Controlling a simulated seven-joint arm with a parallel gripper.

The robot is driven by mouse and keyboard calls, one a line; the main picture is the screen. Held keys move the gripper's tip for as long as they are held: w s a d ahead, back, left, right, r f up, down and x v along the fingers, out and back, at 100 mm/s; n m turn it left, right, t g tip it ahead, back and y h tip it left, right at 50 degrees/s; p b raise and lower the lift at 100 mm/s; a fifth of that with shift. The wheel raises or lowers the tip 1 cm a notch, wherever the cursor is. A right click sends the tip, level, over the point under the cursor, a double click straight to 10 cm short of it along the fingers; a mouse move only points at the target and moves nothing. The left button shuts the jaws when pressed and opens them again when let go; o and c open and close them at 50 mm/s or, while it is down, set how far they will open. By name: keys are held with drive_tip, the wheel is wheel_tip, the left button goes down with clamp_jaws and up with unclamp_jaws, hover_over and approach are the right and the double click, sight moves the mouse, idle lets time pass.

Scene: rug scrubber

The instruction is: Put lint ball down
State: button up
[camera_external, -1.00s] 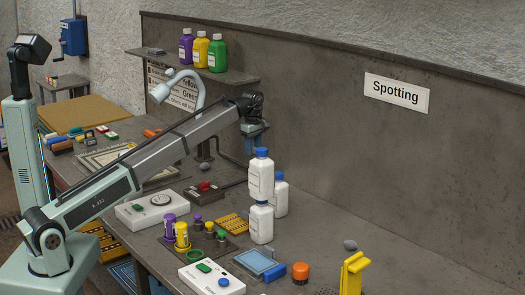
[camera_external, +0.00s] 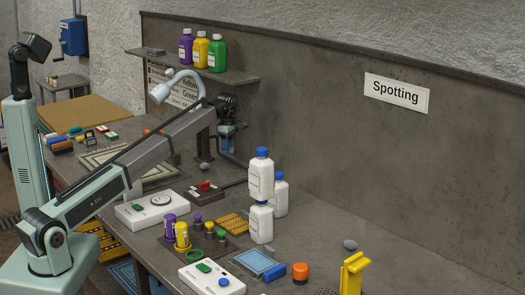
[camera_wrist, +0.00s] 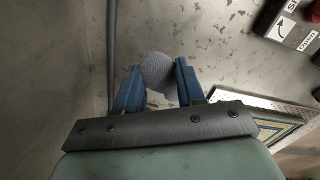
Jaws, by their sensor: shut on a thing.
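The grey, round lint ball (camera_wrist: 156,70) sits between my gripper's two blue fingers in the wrist view. My gripper (camera_wrist: 157,78) is shut on it. In the external view, my gripper (camera_external: 226,142) is above the back of the bench, near the wall; the ball in it cannot be made out there. Another small grey ball (camera_external: 205,167) lies on the bench below and left of my gripper. A further grey ball (camera_external: 349,244) is at the right, by a yellow stand (camera_external: 352,272).
White blue-capped bottles (camera_external: 262,222), two of them stacked, stand right of my gripper. A lamp (camera_external: 163,92) is close at the left. A shelf (camera_external: 215,73) holds three coloured bottles. A grey hose (camera_wrist: 111,50) and a patterned rug piece (camera_wrist: 268,115) show in the wrist view.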

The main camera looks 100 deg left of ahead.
sight(229, 174)
drive_tip(key=shift+f, duration=4.3)
drive_tip(key=shift+f, duration=0.1)
drive_tip(key=o, duration=1)
wheel_tip(229, 174, up, 12)
drive_tip(key=shift+r, duration=0.1)
